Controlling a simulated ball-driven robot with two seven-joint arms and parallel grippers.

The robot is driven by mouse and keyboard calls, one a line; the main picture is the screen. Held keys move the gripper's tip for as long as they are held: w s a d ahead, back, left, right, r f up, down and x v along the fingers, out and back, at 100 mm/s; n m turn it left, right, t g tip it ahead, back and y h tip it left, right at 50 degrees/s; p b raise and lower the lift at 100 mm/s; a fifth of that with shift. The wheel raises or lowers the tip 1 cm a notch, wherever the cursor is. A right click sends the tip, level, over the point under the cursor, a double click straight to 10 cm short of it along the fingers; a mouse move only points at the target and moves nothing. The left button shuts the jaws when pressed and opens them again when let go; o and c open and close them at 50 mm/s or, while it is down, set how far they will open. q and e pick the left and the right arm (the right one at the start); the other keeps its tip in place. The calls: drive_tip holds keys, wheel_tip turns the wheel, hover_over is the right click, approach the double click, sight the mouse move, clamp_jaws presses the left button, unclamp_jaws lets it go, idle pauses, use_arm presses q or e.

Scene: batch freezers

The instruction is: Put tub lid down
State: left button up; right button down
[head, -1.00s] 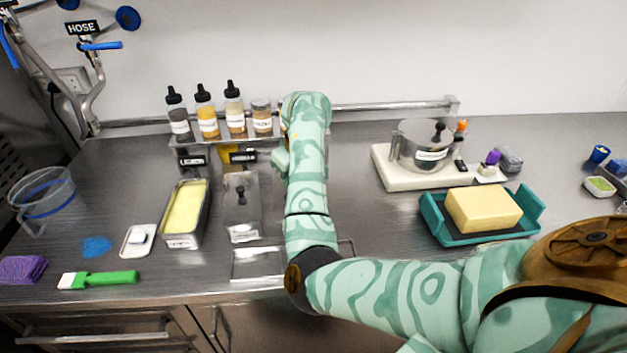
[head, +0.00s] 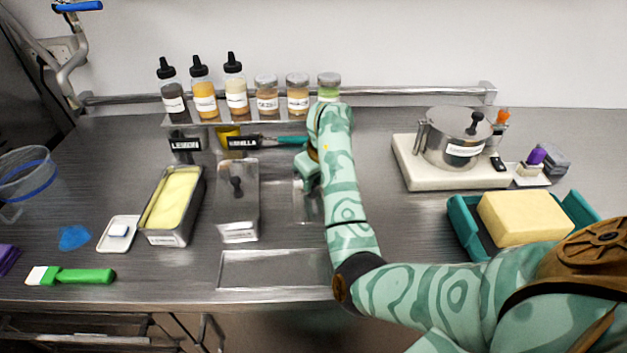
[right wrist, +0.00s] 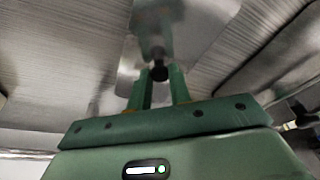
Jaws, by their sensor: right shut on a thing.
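My right gripper (right wrist: 158,88) is shut on the black knob (right wrist: 158,73) of a metal tub lid (right wrist: 131,65). The lid shows in the right wrist view as a grey plate beyond the fingertips. In the head view my right forearm reaches over the counter and mostly hides the gripper; a grey metal panel (head: 305,203) shows beside it, and I cannot tell for sure if it is the lid. An open tub of pale yellow contents (head: 172,198) stands to the left. A lidded tub with a black knob (head: 238,200) stands between. My left gripper is not in view.
A flat framed metal rectangle (head: 275,284) lies at the counter's front. Bottles and jars (head: 235,90) stand on a back shelf. A pot (head: 458,145) on a white base and a teal tray (head: 463,228) with a yellow block are right. A green-handled brush (head: 85,276) lies front left.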

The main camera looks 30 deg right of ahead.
drive_tip(key=shift+w+d+f, duration=0.15)
drive_tip(key=shift+f, duration=0.1)
drive_tip(key=c, duration=1.3)
unclamp_jaws()
drive_tip(key=shift+c, duration=0.2)
drive_tip(key=shift+o, duration=0.3)
drive_tip(key=shift+r, duration=0.1)
drive_tip(key=p+v, duration=0.6)
drive_tip(key=v, duration=0.6)
